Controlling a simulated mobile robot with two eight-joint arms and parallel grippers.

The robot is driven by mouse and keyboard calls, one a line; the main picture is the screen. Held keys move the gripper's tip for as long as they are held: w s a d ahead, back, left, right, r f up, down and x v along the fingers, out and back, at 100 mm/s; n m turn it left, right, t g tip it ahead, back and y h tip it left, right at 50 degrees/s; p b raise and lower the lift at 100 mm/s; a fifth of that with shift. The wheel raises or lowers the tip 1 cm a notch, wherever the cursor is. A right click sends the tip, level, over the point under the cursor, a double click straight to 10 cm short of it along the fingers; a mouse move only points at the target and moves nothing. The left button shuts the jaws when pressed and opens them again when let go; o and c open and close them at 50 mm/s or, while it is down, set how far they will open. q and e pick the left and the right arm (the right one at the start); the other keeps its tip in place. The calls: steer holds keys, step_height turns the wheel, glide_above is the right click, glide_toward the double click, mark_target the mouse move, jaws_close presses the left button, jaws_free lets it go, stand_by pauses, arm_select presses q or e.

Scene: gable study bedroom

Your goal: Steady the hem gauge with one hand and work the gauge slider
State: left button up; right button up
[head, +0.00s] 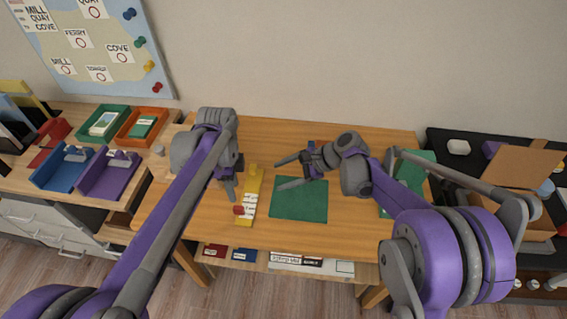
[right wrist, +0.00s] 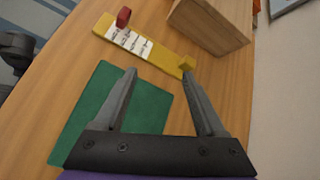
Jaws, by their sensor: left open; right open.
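The hem gauge (head: 255,182) is a yellow strip with white marked labels, lying on the wooden table left of the green mat. Its red slider (head: 239,210) sits near its front end. The right wrist view also shows the gauge (right wrist: 163,58) with the red slider (right wrist: 123,17) at one end and a raised yellow block at the other. My left gripper (head: 231,190) is open, pointing down just left of the gauge, apparently apart from it. My right gripper (head: 279,173) is open and empty, right of the gauge; its fingers (right wrist: 163,100) extend over the mat's edge.
The green mat (head: 300,200) lies flat right of the gauge. A brown wooden box (right wrist: 208,27) stands beyond the gauge in the right wrist view. Coloured trays (head: 107,175) fill the left surface. A black-topped unit with a cardboard box (head: 520,165) stands at right.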

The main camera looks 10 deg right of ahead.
mark_target(256, 168)
steer(key=w+f+m+y, duration=0.1)
steer(key=w, duration=0.1)
steer(key=w+f+m+y, duration=0.1)
steer(key=w, duration=0.1)
steer(key=w+d+f+m, duration=0.1)
steer(key=w+m, duration=0.1)
steer(key=shift+w+f+y, duration=0.2)
steer(key=shift+w+y, duration=0.05)
steer(key=shift+y, duration=0.15)
steer(key=shift+w+d+f+m+t+y, duration=0.1)
steer(key=shift+w+f+m+t+y, duration=0.25)
steer(key=shift+w+m, duration=0.1)
steer(key=shift+w+f, duration=0.1)
steer(key=shift+f, duration=0.05)
steer(key=x, duration=1)
steer(key=shift+a+f, duration=0.15)
steer(key=shift+a, duration=0.2)
jaws_close()
